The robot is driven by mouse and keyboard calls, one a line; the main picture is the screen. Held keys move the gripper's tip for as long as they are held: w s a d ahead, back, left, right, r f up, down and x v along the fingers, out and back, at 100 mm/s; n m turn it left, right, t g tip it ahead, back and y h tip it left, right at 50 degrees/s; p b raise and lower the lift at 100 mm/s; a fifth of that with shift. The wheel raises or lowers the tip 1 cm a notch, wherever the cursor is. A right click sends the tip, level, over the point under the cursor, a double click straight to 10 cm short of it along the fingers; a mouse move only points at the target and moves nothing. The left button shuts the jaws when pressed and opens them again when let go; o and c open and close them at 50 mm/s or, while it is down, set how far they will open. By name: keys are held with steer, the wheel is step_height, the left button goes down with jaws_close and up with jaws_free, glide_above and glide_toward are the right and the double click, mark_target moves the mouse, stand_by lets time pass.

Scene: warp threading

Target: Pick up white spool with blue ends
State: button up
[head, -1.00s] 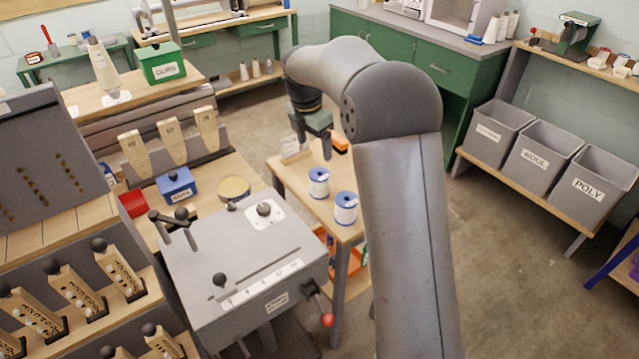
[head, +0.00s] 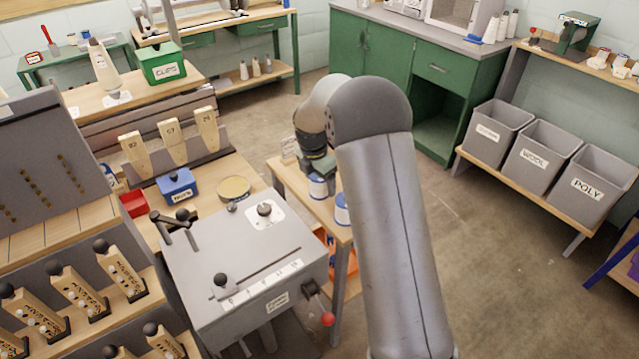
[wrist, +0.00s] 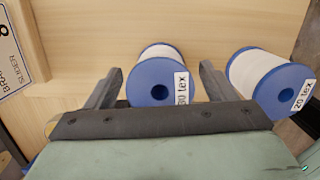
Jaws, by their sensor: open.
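Two white spools with blue ends stand on the small wooden table. In the wrist view one spool (wrist: 158,80) lies between and just beyond my gripper's fingers, its blue end with a center hole facing the camera and a label partly reading "tex". The other spool (wrist: 270,82), labelled "20 tex", is to the right, outside the fingers. My gripper (wrist: 155,85) is open, with a finger on each side of the first spool; I cannot tell whether they touch it. In the head view the spools (head: 318,186) and (head: 342,208) are partly hidden by my arm.
The small wooden table (head: 292,185) has a sign (wrist: 15,50) at its left in the wrist view. The grey control box (head: 245,255) with levers stands left of it. Grey bins (head: 560,150) stand on a low shelf at right. Open floor lies between.

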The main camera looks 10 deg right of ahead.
steer(key=shift+c, duration=0.3)
steer(key=c, duration=1)
steer(key=shift+r, duration=0.1)
